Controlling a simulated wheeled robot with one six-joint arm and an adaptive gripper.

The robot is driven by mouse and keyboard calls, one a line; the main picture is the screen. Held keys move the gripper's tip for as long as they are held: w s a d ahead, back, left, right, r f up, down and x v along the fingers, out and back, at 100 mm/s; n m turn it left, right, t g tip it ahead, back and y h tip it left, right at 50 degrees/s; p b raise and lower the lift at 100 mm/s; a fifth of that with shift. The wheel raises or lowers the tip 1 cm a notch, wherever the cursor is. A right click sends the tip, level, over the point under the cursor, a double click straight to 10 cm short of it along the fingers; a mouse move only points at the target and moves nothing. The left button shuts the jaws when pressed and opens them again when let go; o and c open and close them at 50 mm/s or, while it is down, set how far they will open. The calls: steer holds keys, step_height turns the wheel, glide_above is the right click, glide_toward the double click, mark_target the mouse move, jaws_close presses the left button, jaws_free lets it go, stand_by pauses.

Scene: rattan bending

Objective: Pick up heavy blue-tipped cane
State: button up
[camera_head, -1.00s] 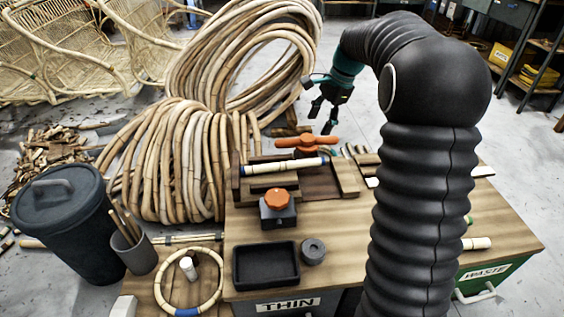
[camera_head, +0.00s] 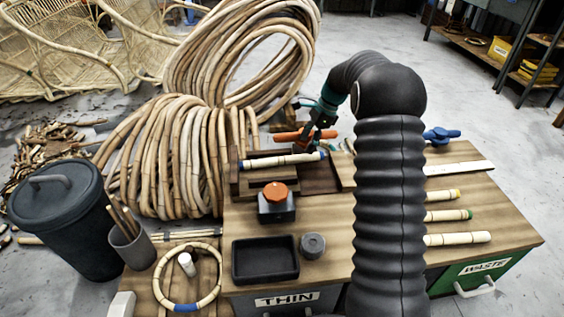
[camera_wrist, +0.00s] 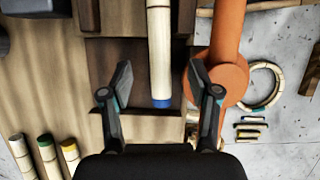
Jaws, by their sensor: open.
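The blue-tipped cane (camera_head: 282,161) is a short pale stick with darker bands, lying across a dark wooden fixture (camera_head: 243,184) on the bench. My gripper (camera_wrist: 160,78) is open, with one finger on each side of the blue-tipped end and gaps between. In the head view my gripper (camera_head: 320,145) is beside the cane's right end. I cannot tell its exact height above the cane.
An orange-handled tool (camera_head: 290,136) lies behind the cane, close to my right finger in the wrist view. A box with an orange knob (camera_head: 276,202) and a black tray (camera_head: 265,260) stand in front. Yellow-tipped (camera_head: 442,195) and green-tipped (camera_head: 448,215) canes lie to the right.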

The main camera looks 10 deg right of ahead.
mark_target(300, 155)
steer(key=shift+x, duration=3)
jaws_close()
